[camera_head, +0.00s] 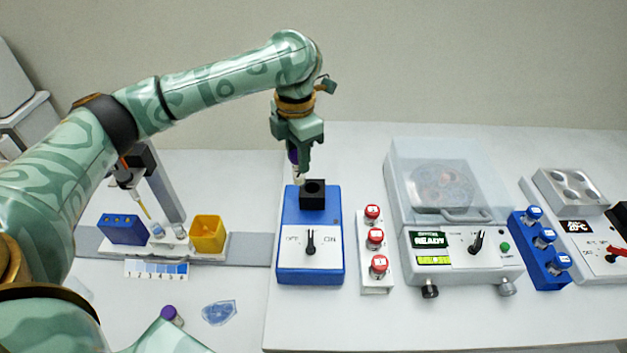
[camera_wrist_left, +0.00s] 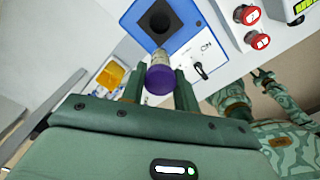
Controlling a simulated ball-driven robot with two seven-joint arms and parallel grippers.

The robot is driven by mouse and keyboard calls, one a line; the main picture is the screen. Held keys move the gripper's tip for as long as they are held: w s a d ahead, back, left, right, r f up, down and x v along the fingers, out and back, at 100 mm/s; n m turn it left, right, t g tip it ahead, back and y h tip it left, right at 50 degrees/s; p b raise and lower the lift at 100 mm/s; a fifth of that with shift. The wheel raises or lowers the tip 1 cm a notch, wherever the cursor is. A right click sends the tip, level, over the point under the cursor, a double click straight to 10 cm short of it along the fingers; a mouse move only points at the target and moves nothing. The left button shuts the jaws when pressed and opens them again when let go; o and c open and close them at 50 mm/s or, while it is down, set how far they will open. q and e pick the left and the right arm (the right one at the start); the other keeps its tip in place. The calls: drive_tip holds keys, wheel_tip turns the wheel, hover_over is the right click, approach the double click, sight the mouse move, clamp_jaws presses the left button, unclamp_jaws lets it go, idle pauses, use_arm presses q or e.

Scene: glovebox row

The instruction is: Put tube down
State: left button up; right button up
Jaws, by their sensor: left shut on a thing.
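My left gripper (camera_head: 303,166) is shut on a tube with a purple cap (camera_wrist_left: 158,78), which hangs cap-up above the blue mixer box (camera_head: 309,260). The tube (camera_head: 298,172) is partly hidden by the fingers in the head view. Its lower end is close to the black holder (camera_head: 313,195) with a round hole on top of the box. In the wrist view the holder's dark hole (camera_wrist_left: 160,22) lies just beyond the tube. I cannot tell whether the tube touches the holder. My right gripper (camera_wrist_left: 264,80) shows small in the wrist view.
Red-capped tubes (camera_head: 375,237) stand in a white rack right of the box. Beyond are a lidded centrifuge (camera_head: 440,180) reading READY and a blue rack (camera_head: 540,250). Left are a blue block (camera_head: 123,230) and yellow bin (camera_head: 208,234). Another purple cap (camera_head: 171,315) shows near the front.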

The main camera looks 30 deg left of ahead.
use_arm(q)
drive_tip(key=w+f+b, duration=0.1)
drive_tip(key=f, duration=0.1)
drive_tip(key=w+f+b, duration=0.1)
drive_tip(key=f, duration=0.2)
drive_tip(key=w+d+f+b, duration=0.1)
drive_tip(key=f, duration=0.2)
drive_tip(key=shift+w+d+f, duration=0.1)
drive_tip(key=shift+w+f, duration=0.05)
drive_tip(key=shift+w, duration=0.25)
drive_tip(key=shift+f+b, duration=0.2)
drive_tip(key=shift+b, duration=0.1)
drive_tip(key=shift+r, duration=0.2)
drive_tip(key=o, duration=1)
drive_tip(key=shift+f, duration=0.15)
